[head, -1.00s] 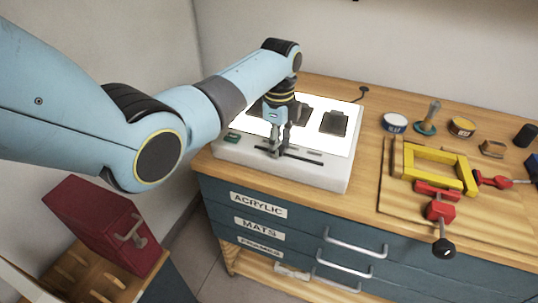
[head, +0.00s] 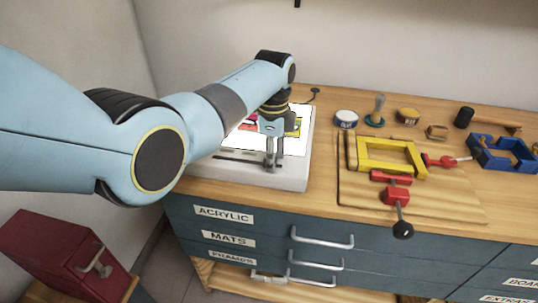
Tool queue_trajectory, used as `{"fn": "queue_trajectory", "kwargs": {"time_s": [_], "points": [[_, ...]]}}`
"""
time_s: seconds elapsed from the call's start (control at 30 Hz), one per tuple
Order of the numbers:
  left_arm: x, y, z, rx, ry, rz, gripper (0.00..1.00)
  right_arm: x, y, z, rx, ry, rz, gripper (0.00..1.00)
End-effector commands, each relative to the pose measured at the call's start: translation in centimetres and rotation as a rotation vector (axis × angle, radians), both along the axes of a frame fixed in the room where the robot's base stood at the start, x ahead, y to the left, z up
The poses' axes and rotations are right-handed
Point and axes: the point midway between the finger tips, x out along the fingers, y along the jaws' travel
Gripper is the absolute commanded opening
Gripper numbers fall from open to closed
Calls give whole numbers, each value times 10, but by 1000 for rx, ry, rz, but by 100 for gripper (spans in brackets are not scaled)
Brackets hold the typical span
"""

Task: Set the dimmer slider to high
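The light box (head: 298,172) is a white slab on the wooden bench top with a bright panel (head: 292,146). Its dark dimmer slot (head: 236,160) runs along the front of the box. My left gripper (head: 273,166) points down at the right end of this slot. Its fingers are close together around the spot of the dimmer slider, whose knob they hide. My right gripper is not in view.
Right of the box lie a board (head: 350,190) with a yellow frame (head: 362,158) and red clamp (head: 396,195), several tins, a blue frame (head: 485,152) and a mallet (head: 466,118). Labelled drawers with handles (head: 322,242) are below. A red case (head: 58,256) stands at lower left.

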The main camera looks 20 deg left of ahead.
Motion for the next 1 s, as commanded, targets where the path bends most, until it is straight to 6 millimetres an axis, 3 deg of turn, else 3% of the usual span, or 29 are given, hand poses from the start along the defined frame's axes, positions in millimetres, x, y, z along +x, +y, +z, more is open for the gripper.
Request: {"fn": "queue_trajectory", "kwargs": {"time_s": [0.43, 0.8, 1.0], "points": [[1, 3, 8, 4, -1, 1, 54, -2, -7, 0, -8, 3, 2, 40], [1, 2, 84, 4, -4, 0, 54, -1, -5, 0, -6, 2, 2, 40], [1, 1, 113, 3, 0, -1, 54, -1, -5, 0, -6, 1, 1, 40]]}}
